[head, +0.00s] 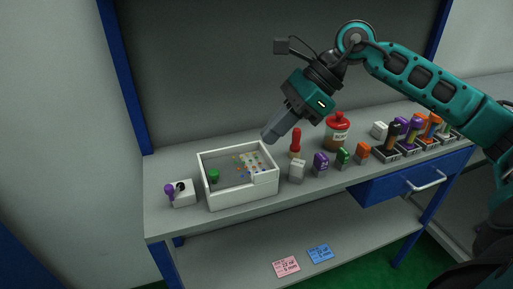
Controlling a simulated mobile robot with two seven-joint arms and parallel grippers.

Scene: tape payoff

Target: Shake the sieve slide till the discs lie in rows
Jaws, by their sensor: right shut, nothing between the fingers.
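A white open box (241,194) with a grey floor stands on the bench left of centre. Inside it, small coloured discs (246,162) lie scattered toward the back and right, around a pale patch that may be the sieve slide; it is too small to tell. A green knob (214,176) stands at the left inside the box. My right gripper (271,136) is shut and empty, above the back right corner of the box and apart from it. My left gripper is not in view.
A white block with a purple knob (170,191) is left of the box. To the right stand a red-handled tool (295,142), a red-capped jar (337,131), several small coloured blocks and racks of tools. Pink and blue notes (287,267) lie on the lower shelf.

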